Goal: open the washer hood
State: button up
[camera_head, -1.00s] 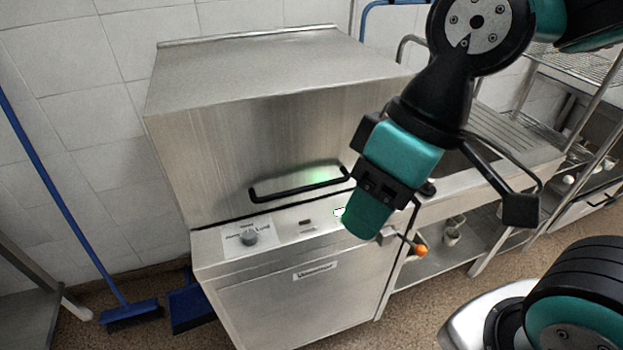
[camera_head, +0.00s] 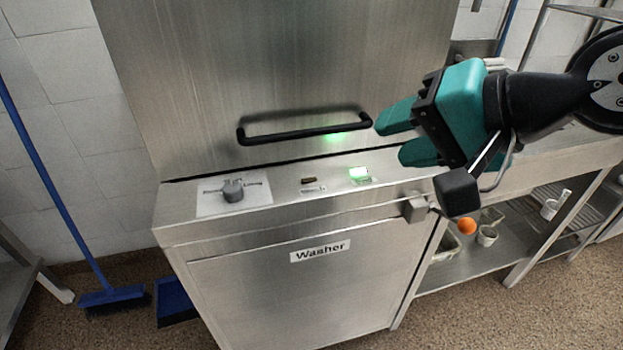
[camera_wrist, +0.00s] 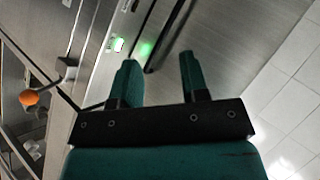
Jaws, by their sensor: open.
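The washer hood (camera_head: 270,60) is a large steel box above the washer body. It looks lowered, with its bottom edge against the control panel. A black bar handle (camera_head: 305,131) runs across its lower front. My gripper (camera_head: 392,135) is open and empty, with its teal fingers pointing left, just right of the handle's right end. In the wrist view the two fingertips (camera_wrist: 157,60) point toward the dark handle (camera_wrist: 160,38), which shows beyond and between them. I cannot tell whether they touch it.
An orange ball (camera_head: 466,226) on a lever sticks out at the washer's right. A steel counter with a lower shelf stands right. A blue broom (camera_head: 112,297) leans at the left.

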jog(key=w+f+m+t+y+b, duration=0.1)
jog(key=w+f+m+t+b, duration=0.3)
jog(key=f+b, duration=0.35)
jog(key=m+t+p, duration=0.1)
jog(key=m+p, duration=0.2)
jog(key=p, duration=0.5)
send_near(312, 134)
jog(key=shift+y, duration=0.3)
jog(key=p+x, duration=0.3)
jog(key=x, duration=0.7)
jog(key=shift+w+a+f+p, duration=0.1)
jog(key=shift+w+f+p, duration=0.15)
jog(key=shift+w+p, duration=0.1)
grip_shut()
